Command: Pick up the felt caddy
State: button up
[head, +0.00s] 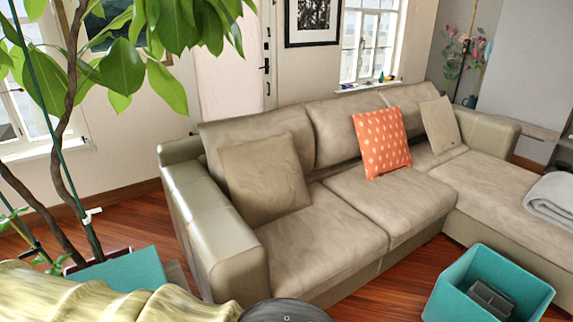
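A teal open-topped box (512,272), which looks like the felt caddy, is at the bottom right of the head view. It is in front of the sofa, and its lower part is cut off by the frame edge. A dark grey object (491,299) is inside it; I cannot tell what it is. My gripper is not in view. A dark round part at the bottom centre edge looks like part of my own arm, apart from the box.
A beige sectional sofa (335,222) fills the middle, with an orange patterned cushion (382,142) on it. A leafy plant (70,75) and a teal panel (124,270) are at left. A yellowish folded surface (110,305) is at the bottom left. Wooden floor (385,289) shows left of the box.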

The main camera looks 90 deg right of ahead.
aim_at(499, 308)
jog(key=i, duration=0.65)
jog(key=z, duration=4.65)
jog(key=i, duration=0.5)
jog(key=u, duration=0.05)
